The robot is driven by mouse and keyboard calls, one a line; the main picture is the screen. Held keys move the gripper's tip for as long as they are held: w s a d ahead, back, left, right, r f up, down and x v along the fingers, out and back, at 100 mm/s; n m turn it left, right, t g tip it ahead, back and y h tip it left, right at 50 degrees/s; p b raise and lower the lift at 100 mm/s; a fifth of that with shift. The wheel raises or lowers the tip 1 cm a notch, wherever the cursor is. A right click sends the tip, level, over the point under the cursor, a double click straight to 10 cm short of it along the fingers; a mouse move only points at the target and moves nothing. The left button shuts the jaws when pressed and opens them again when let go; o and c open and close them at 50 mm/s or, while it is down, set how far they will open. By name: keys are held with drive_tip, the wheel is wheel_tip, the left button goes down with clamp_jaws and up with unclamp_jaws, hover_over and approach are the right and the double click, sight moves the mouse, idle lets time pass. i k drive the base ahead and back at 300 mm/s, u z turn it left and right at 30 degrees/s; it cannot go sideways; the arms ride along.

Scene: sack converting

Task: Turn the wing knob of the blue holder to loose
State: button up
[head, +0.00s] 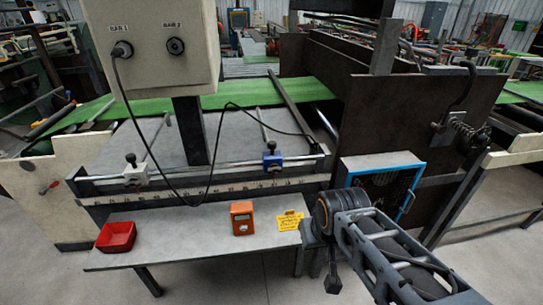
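The blue holder (272,161) is clamped on the metal rail in front of the grey bed, right of the middle of the rail. A dark knob (271,146) stands on top of it; it is too small to tell its wing shape or how tight it is. My gripper (332,284) hangs pointing down at the right front, near the right end of the grey shelf. It is well apart from the blue holder, lower and to the right. Its fingers are small and dark, so I cannot tell whether they are open.
A white holder (135,174) with a dark knob sits further left on the rail. A black cable (208,180) loops down from the control box (150,45) across the rail between the holders. The shelf (185,232) carries a red tray (116,237), an orange device (241,217) and a yellow tag (289,221).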

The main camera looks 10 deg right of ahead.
sight(274, 167)
drive_tip(key=u, duration=3)
drive_tip(key=i, duration=0.8)
drive_tip(key=z, duration=2.75)
